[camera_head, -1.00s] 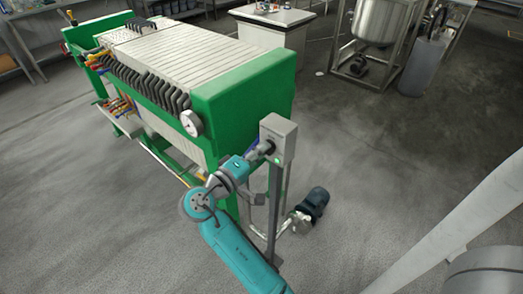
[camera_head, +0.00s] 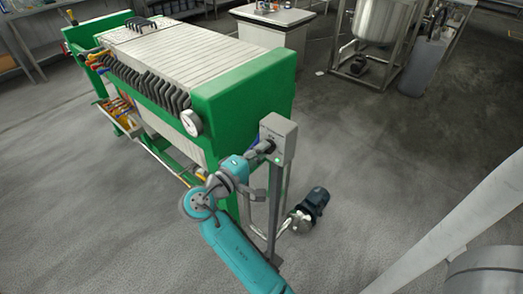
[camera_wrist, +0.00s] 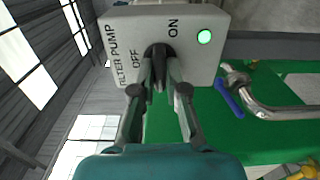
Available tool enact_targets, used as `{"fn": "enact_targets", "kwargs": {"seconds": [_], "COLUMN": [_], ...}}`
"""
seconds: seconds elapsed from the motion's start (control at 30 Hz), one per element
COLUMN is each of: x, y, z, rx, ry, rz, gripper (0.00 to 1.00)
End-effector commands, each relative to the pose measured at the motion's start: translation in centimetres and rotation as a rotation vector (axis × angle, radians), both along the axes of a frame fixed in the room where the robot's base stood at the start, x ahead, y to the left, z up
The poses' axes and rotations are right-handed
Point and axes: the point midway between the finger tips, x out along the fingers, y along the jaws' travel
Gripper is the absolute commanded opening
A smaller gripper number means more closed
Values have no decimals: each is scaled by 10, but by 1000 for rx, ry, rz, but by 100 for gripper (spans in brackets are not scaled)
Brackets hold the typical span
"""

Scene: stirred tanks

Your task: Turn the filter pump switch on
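The filter pump switch box (camera_head: 281,138) is a grey box on a post in front of the green filter press. The wrist view shows its face (camera_wrist: 204,70) with the words FILTER PUMP, OFF and ON. A green lamp (camera_wrist: 204,37) glows beside ON. The black switch knob (camera_wrist: 158,53) sits between OFF and ON; my fingers partly hide it, so I cannot tell its exact setting. My gripper (camera_wrist: 159,71) has its two fingers closed in on the knob, one on each side. In the head view my gripper (camera_head: 262,149) reaches the box's front from the lower left.
A dark pump motor (camera_head: 314,201) and pipes are on the floor at right. A steel tank (camera_head: 382,20) stands farther back.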

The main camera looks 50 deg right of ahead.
Motion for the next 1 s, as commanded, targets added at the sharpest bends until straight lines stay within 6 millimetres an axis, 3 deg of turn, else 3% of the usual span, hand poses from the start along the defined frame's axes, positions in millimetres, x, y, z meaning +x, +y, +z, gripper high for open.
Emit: {"fn": "enact_targets", "kwargs": {"seconds": [0.03, 0.1, 0.47, 0.67, 1.0], "x": [1, 1, 0, 0, -2], "y": [0, 0, 4, 32, 97], "z": [-1, 0, 0, 0, 0], "rx": [1, 0, 0, 0, 1], "ry": [1, 1, 0, 0, 0], "rz": [2, 2, 1, 5, 5], "gripper": [25, 38, 38, 38, 38]}}
